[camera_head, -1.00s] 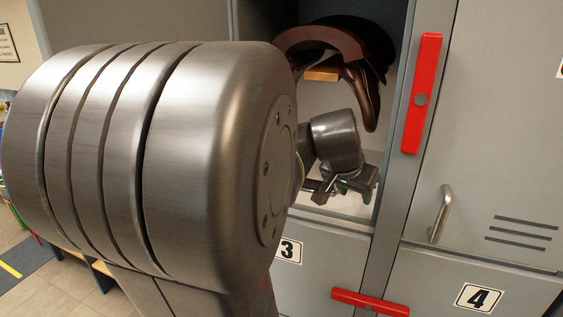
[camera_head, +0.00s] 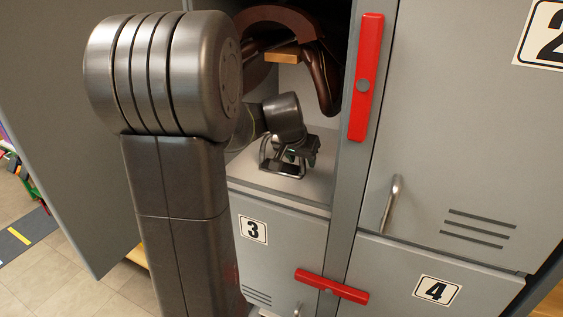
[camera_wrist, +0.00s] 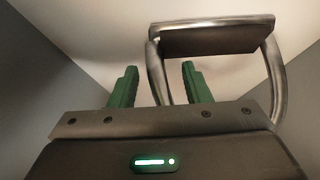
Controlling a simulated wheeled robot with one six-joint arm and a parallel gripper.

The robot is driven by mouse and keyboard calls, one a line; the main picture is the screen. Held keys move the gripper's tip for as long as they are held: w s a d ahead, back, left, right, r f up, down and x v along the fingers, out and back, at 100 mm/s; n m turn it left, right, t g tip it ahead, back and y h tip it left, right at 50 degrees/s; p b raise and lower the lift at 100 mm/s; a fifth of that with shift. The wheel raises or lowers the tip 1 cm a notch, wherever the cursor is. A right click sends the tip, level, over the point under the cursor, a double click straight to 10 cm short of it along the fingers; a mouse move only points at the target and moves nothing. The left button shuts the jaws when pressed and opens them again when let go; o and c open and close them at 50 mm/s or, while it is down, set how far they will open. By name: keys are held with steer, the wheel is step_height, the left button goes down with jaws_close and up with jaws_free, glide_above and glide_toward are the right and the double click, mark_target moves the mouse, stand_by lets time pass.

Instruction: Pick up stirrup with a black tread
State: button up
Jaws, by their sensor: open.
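The stirrup (camera_wrist: 214,38) shows in the wrist view as a bright metal frame with a flat dark tread across the top. In the head view the stirrup (camera_head: 283,174) is on the pale floor of the open locker compartment, partly hidden by my gripper (camera_head: 296,154). In the wrist view my gripper (camera_wrist: 158,72) is open, with its two green fingers apart. The stirrup's left metal side appears between the fingers; its right side is outside them. I cannot tell whether either finger touches the metal.
A brown saddle (camera_head: 322,80) hangs on a wooden support (camera_head: 282,55) above my wrist. The compartment walls are close. A red latch bar (camera_head: 366,80) is on the frame at right, and closed doors 3 (camera_head: 253,230) and 4 (camera_head: 437,291) are below.

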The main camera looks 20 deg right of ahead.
steer(key=shift+w+d+f, duration=0.1)
steer(key=shift+d+f, duration=0.1)
steer(key=shift+f, duration=0.1)
steer(key=shift+c, duration=0.2)
jaws_close()
steer(key=shift+a+r, duration=0.1)
